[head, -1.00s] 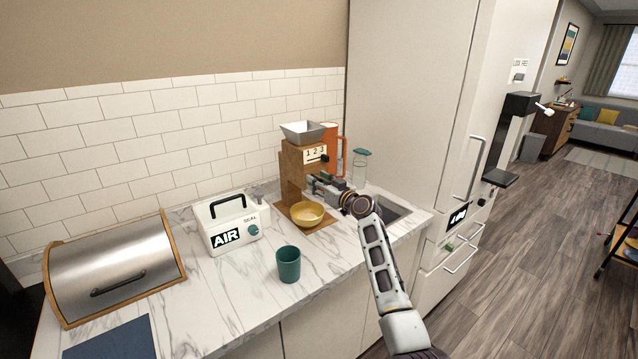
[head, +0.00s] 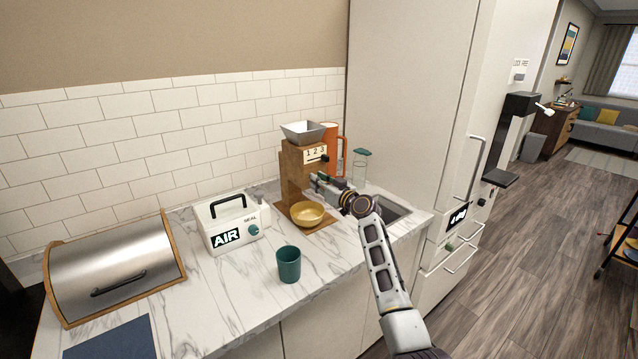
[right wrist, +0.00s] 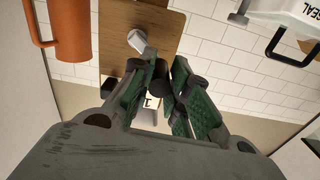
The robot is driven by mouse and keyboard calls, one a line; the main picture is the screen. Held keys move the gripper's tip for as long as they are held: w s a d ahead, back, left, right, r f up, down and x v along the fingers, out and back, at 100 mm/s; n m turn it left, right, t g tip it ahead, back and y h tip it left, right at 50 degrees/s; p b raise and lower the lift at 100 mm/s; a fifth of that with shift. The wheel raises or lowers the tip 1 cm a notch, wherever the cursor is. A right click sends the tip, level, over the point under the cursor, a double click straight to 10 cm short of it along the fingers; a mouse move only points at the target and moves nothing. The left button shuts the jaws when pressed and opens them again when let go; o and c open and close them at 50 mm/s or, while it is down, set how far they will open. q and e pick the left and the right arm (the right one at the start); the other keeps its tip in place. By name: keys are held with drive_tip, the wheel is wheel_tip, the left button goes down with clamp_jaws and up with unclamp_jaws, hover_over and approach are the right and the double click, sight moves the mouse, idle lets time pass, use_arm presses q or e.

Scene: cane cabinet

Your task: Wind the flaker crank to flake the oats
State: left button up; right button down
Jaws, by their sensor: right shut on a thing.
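The flaker (head: 292,174) is a wooden stand with a metal hopper (head: 303,132) on top and a dial plate marked 1 2 3. It stands on a wooden base on the counter. A yellow bowl (head: 307,213) sits on the base in front of it. My right gripper (head: 317,184) is at the flaker's right front side, above the bowl. In the right wrist view, its green-padded fingers (right wrist: 165,80) are shut on the dark crank knob (right wrist: 162,76). The crank arm is mostly hidden in the head view. The oats do not show. My left gripper is not in view.
An orange jug (head: 330,148) and a glass jar with a green lid (head: 361,165) stand behind my gripper. A sink is at right. A white AIR SEAL box (head: 233,228), a green cup (head: 288,264) and a bread bin (head: 115,268) stand left and in front.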

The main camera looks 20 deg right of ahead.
drive_tip(key=shift+d+r+m, duration=0.15)
drive_tip(key=shift+m, duration=0.15)
drive_tip(key=w+d+m+p, duration=0.2)
drive_tip(key=d+m+p, duration=0.3)
drive_tip(key=m, duration=1.5)
drive_tip(key=shift+d+f+m, duration=0.3)
drive_tip(key=shift+d+m, duration=0.1)
drive_tip(key=shift+d, duration=0.1)
drive_tip(key=shift+w, duration=0.1)
drive_tip(key=c, duration=1.3)
unclamp_jaws()
drive_tip(key=shift+f, duration=0.1)
drive_tip(key=shift+c, duration=0.2)
